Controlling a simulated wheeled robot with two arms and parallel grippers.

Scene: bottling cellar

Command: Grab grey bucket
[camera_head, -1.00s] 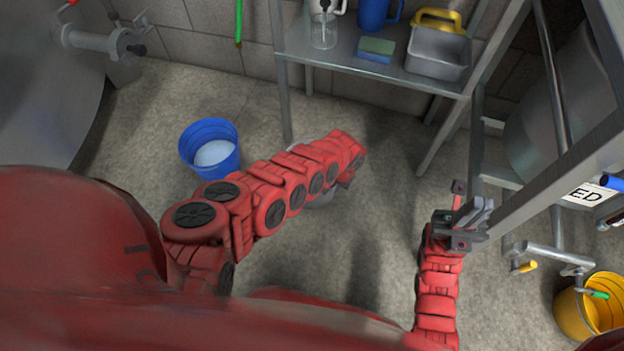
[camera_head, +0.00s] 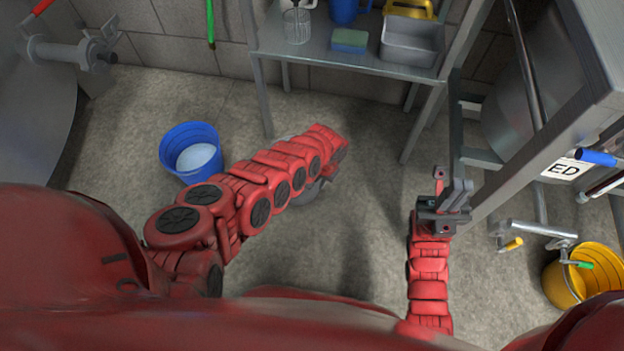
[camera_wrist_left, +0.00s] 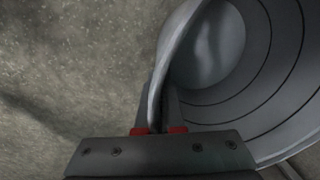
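The grey bucket (camera_wrist_left: 285,75) fills the right side of the left wrist view, its dark ringed inside and pale bottom showing. Its rim runs between the two fingers of my left gripper (camera_wrist_left: 158,108), which look closed on it from both sides. In the head view the grey bucket (camera_head: 308,192) is mostly hidden behind my left arm; only slivers of it show. My left gripper (camera_head: 335,165) is largely hidden there too. My right gripper (camera_head: 446,205) is over the floor to the right, away from the bucket; its finger gap is unclear.
A blue bucket (camera_head: 192,152) with pale contents stands on the floor left of my left arm. A metal shelf table (camera_head: 340,62) holding a sponge and a grey tub stands behind. A metal frame (camera_head: 560,125) and a yellow bucket (camera_head: 578,278) are at the right.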

